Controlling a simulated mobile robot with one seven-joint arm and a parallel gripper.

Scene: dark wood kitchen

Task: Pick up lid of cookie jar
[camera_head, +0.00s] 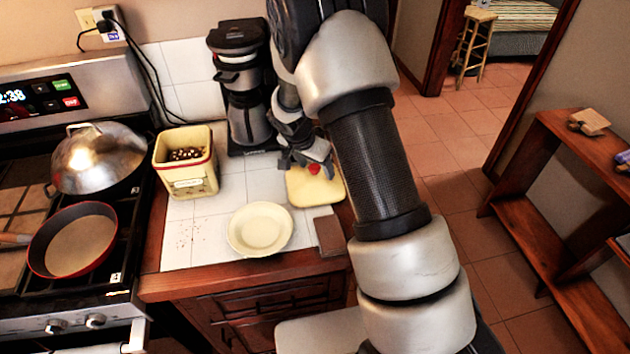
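A pale yellow square lid (318,192) with a red knob (314,169) lies on the counter to the right of the jar, beyond the plate. My gripper (305,160) is low over the far part of the lid, right by the red knob. Its fingers are small and partly hidden here, and I cannot tell whether they touch or grip the knob.
A cream plate (260,230) and a brown flat block (330,235) lie near the counter's front edge. A coffee maker (243,88) stands behind. The stove at left holds a red pan (73,240) and a domed steel lid (98,158). A wooden shelf (565,200) stands at right.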

